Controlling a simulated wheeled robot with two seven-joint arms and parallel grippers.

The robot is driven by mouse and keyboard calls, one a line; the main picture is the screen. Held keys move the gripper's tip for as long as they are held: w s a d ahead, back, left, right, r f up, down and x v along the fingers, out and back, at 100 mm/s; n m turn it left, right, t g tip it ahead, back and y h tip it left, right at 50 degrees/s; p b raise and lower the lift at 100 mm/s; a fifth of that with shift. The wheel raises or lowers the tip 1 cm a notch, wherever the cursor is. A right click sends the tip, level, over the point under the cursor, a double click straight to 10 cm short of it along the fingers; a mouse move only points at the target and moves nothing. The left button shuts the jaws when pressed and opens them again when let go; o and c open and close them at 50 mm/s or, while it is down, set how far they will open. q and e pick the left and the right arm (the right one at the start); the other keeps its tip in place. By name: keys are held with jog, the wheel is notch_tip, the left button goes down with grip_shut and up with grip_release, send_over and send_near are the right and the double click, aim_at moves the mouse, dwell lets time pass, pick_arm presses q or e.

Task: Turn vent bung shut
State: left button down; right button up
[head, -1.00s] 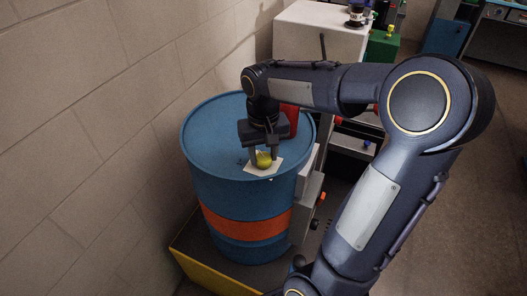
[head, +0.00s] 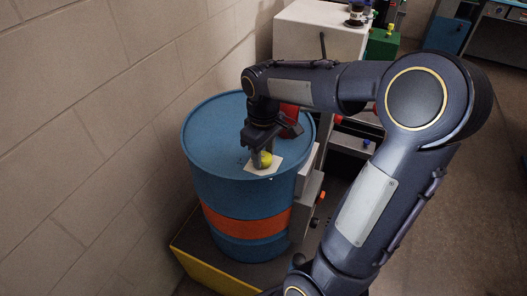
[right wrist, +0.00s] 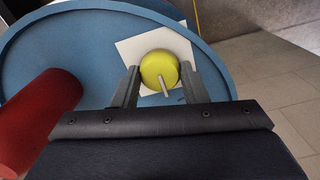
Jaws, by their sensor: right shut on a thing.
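The vent bung is a yellow round cap (head: 265,158) on a white square plate (head: 262,170) on top of a blue drum (head: 212,140) with an orange band. In the right wrist view the yellow bung (right wrist: 157,68) has a pale bar across it, pointing toward the gripper. My right gripper (head: 262,159) reaches down from above and is shut on the bung, one finger on each side. In the right wrist view the fingers of the right gripper (right wrist: 159,84) flank the bung. My left gripper is not in view.
A red cylinder (right wrist: 42,115) stands on the drum top beside the gripper; it also shows in the head view (head: 290,117). Grey boxes (head: 306,205) are at the drum's right side. A brick wall (head: 90,120) is close on the left.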

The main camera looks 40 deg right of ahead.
aim_at(263, 156)
jog(key=shift+r, duration=0.1)
dwell(0.3)
jog(key=o, duration=1)
notch_tip(263, 156, up, 8)
jog(key=shift+f, duration=0.15)
jog(key=s+a+f+m+t+y, duration=0.1)
jog(key=s+a+f+t, duration=0.1)
jog(key=s+a, duration=0.2)
jog(key=s+a+f+m+t+y, duration=0.1)
jog(key=s+a+f+m, duration=0.1)
jog(key=s, duration=0.3)
jog(key=s+a+f+m+t+y, duration=0.1)
jog(key=s+a+f+t, duration=0.1)
jog(key=s+a, duration=0.3)
jog(key=shift+s+a+m+t+y, duration=0.25)
jog(key=shift+a+m+t+y, duration=0.05)
jog(key=shift+a+y, duration=0.1)
